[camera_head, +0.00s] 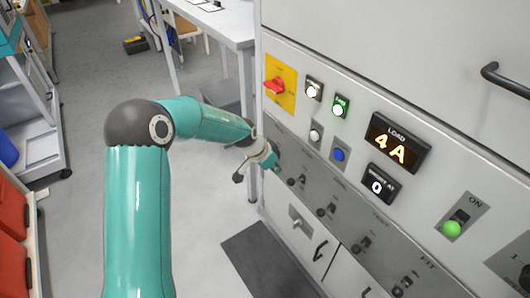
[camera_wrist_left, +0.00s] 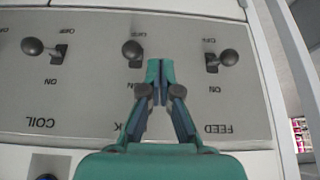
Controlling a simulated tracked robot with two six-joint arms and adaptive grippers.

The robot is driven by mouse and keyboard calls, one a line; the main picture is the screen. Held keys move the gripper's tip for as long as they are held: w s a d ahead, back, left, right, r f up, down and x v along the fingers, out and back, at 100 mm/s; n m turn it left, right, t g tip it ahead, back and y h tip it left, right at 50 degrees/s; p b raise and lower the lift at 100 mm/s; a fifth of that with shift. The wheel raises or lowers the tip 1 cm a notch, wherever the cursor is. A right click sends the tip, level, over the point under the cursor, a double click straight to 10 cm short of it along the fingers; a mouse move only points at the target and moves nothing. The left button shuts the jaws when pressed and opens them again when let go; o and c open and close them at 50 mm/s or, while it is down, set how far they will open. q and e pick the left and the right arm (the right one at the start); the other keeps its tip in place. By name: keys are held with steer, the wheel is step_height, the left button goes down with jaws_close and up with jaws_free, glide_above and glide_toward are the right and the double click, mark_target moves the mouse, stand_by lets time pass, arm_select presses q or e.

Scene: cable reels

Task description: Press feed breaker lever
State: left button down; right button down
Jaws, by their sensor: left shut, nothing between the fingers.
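The feed breaker lever (camera_wrist_left: 229,57) is a dark knob on a short stem, with the upside-down FEED label (camera_wrist_left: 218,128) on its grey plate, at the right of the left wrist view. OFF and ON marks sit on either side of its slot. My left gripper (camera_wrist_left: 155,75) is shut and empty. Its fingertips appear beside the middle lever (camera_wrist_left: 131,48), left of the feed lever; contact cannot be told. In the head view the left gripper (camera_head: 271,161) is at the far end of the lever row and seems to hide the feed lever. My right gripper is out of view.
A COIL lever (camera_wrist_left: 33,46) sits at left in the wrist view. The cabinet also carries a red rotary switch (camera_head: 275,86), several buttons, a load display (camera_head: 397,146) reading 4 A and a green ON switch (camera_head: 452,229). A white table (camera_head: 222,24) stands behind.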

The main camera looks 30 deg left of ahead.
arm_select(q)
steer(key=w+a+r+m+t+y, duration=0.1)
steer(key=w+a+r, duration=0.1)
steer(key=a+r, duration=0.5)
step_height(320, 180, up, 3)
steer(key=shift+w+r+m, duration=0.15)
steer(key=shift+w+m, duration=0.1)
steer(key=shift+m, duration=0.05)
steer(key=shift+a, duration=0.1)
steer(key=x, duration=0.4)
steer(key=s+p+x, duration=0.1)
steer(key=x, duration=0.3)
steer(key=a+f+x, duration=0.1)
steer(key=x, duration=0.3)
steer(key=shift+s+f+p, duration=0.1)
steer(key=shift+s+p, duration=0.05)
steer(key=shift+p, duration=0.15)
steer(key=shift+a+f, duration=0.15)
steer(key=shift+f, duration=0.4)
steer(key=shift+s, duration=0.1)
